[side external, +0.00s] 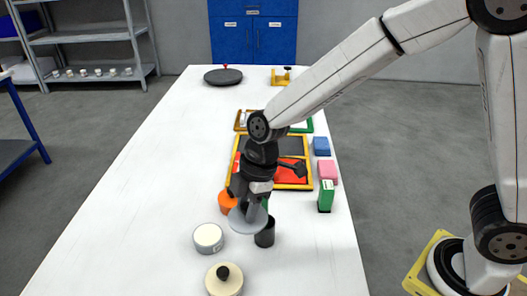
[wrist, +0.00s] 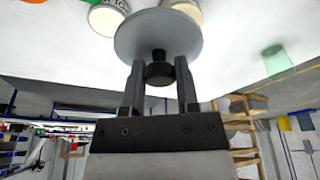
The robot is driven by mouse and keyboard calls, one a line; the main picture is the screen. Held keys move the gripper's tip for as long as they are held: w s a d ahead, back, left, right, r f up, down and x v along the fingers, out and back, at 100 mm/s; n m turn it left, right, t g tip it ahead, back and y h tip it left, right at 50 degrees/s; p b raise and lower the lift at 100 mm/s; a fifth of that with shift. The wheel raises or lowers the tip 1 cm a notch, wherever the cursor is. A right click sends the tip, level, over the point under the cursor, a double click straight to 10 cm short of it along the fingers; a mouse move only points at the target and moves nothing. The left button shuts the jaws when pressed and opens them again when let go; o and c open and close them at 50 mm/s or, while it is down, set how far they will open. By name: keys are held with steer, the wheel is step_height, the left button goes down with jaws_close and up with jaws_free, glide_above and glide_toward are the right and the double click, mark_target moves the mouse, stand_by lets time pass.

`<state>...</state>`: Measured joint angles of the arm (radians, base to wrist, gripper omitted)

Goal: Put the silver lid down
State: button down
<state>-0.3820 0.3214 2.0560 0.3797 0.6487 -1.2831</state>
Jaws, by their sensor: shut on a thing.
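My gripper (side external: 250,207) is shut on the black knob (wrist: 160,72) of the silver lid (side external: 245,222). In the wrist view the lid (wrist: 155,35) is a flat grey disc beyond my fingertips, with the knob between the two fingers. In the side view the lid hangs tilted above the near part of the white table, between an orange cup (side external: 226,204) and a black cup (side external: 265,236). Whether the lid touches either cup is unclear.
A round pale tin (side external: 208,239) and a cream-topped pot with a black knob (side external: 223,283) stand at the near left. A green box (side external: 326,197), pink block (side external: 328,172) and blue block (side external: 321,146) line the right. The table's left side (side external: 150,210) is clear.

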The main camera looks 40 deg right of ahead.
mark_target(256, 220)
steer(key=shift+s+d+r, duration=0.2)
steer(key=shift+s+r, duration=0.05)
steer(key=shift+s, duration=0.25)
steer(key=shift+s+d+r, duration=0.2)
steer(key=shift+s, duration=0.3)
steer(key=shift+r, duration=0.15)
steer(key=shift+r, duration=0.25)
step_height(256, 220, up, 4)
steer(key=shift+r, duration=0.25)
steer(key=s+d+m+t+h, duration=0.1)
steer(key=s+d+m, duration=0.2)
steer(key=d+m, duration=0.35)
steer(key=s+d+m+t, duration=0.1)
steer(key=s+d+m, duration=0.2)
steer(key=d, duration=0.7)
step_height(256, 220, down, 8)
steer(key=shift+w+d+f, duration=0.2)
